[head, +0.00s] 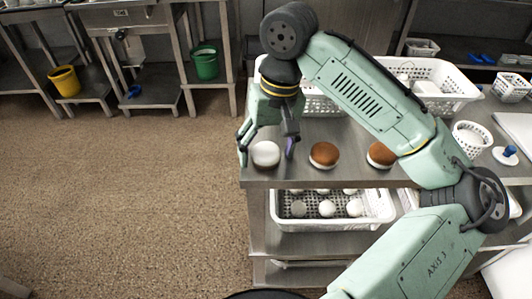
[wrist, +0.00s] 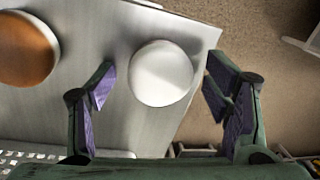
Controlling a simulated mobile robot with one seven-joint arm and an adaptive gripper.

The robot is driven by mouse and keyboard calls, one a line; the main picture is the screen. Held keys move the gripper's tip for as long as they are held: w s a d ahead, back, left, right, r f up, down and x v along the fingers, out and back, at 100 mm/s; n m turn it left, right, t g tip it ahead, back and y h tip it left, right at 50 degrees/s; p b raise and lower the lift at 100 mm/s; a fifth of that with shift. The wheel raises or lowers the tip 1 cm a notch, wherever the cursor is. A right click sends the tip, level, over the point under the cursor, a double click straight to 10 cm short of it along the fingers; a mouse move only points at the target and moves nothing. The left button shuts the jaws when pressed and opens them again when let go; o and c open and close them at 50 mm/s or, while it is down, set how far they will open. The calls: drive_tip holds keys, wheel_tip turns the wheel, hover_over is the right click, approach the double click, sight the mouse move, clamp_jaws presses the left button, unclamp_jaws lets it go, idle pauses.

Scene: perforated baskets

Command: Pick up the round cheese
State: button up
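A round white cheese (head: 266,153) lies near the left front corner of the steel table (head: 300,181). In the wrist view the cheese (wrist: 161,73) is a pale disc between the two finger pads, toward their tips. My gripper (head: 268,147) is pointed down at the cheese with its fingers spread, one to each side. In the wrist view my gripper (wrist: 158,80) is open, with a gap between the left pad and the cheese; the right fingertip is close to the cheese's edge, and I cannot tell if it touches.
Two brown-topped round items (head: 324,154) (head: 381,154) stand to the right of the cheese. White perforated baskets (head: 440,95) stand behind, and another basket (head: 335,222) with several white rounds is on the shelf below. The table's edge is close beside the cheese. Open floor (head: 120,200) lies left.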

drive_tip(key=c, duration=1.2)
drive_tip(key=shift+r, duration=0.15)
